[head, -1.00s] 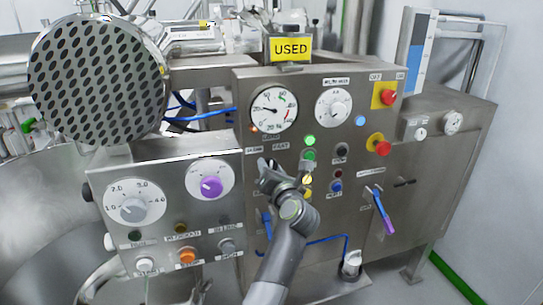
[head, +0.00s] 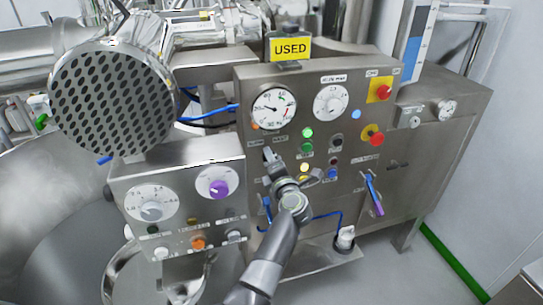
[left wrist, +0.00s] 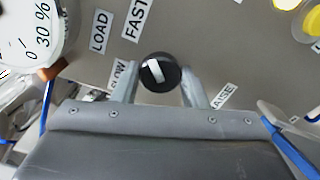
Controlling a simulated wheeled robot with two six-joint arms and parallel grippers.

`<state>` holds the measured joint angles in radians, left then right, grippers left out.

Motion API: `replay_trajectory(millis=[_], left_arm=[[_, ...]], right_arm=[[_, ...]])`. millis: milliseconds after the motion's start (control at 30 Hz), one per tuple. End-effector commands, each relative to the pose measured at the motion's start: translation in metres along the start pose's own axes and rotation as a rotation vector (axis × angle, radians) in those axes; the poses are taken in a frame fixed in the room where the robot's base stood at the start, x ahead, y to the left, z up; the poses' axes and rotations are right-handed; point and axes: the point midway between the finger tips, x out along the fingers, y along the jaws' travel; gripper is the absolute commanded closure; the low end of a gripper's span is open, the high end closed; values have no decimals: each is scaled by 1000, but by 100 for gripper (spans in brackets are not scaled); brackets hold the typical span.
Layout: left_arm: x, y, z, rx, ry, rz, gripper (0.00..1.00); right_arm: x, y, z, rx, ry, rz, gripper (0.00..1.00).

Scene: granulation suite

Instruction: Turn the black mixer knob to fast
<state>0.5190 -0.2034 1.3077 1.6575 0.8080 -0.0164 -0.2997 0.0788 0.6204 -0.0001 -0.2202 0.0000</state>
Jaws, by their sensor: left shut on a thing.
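The black mixer knob (left wrist: 158,72) shows in the left wrist view as a round dark cap with a white mark. FAST (left wrist: 137,17) is printed above and left of it, and SLOW (left wrist: 118,74) is beside it on the left. My left gripper (left wrist: 160,84) has one finger on each side of the knob and is shut on it. In the head view my left gripper (head: 272,160) is against the upright steel control panel (head: 350,215), below the round load gauge (head: 273,109), and hides the knob. My right gripper is not in view.
Near the gripper are a lit green button (head: 307,132), a lit yellow button (head: 304,168) and a blue button (head: 332,174). Red stop buttons (head: 384,92) and a purple-blue handle (head: 372,195) are further right. A lower panel with a purple knob (head: 219,188) stands left.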

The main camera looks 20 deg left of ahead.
Motion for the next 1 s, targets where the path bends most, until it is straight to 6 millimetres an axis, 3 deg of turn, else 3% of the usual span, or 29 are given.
replay_trajectory(millis=[533,567,700,1000], left_arm=[[0,-1,0,24,0,-1,83],[0,-1,0,24,0,-1,57],[0,-1,0,23,0,0,39],[0,0,0,22,0,0,39]], right_arm=[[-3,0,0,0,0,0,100],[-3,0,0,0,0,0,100],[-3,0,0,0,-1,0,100],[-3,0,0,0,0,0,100]])
